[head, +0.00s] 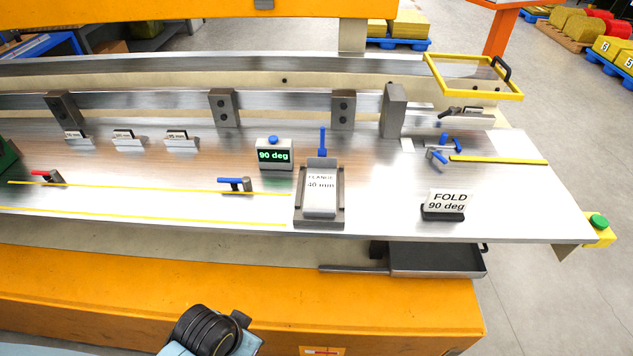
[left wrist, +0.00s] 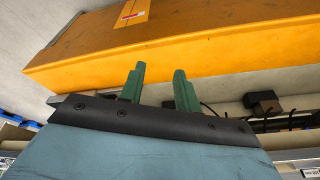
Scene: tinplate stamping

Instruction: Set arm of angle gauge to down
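A small grey box with a green "90 deg" display (head: 274,155) and a blue knob on top stands mid-table; it looks like the angle gauge, but no arm on it can be made out. Just right of it, a blue lever (head: 322,143) stands upright behind the "FLANGE 40 mm" block (head: 320,190). A small device with blue parts (head: 440,153) lies farther right. In the left wrist view, my left gripper (left wrist: 159,88) has its two green fingers apart with nothing between them, in front of the orange machine base. My right gripper is not in view.
A "FOLD 90 deg" sign (head: 445,204) stands at the front right. A red-handled clamp (head: 45,177) and a blue-handled clamp (head: 235,185) sit along the yellow lines. A dark tray (head: 436,262) hangs below the front edge. A yellow-framed guard (head: 475,76) is at the back right.

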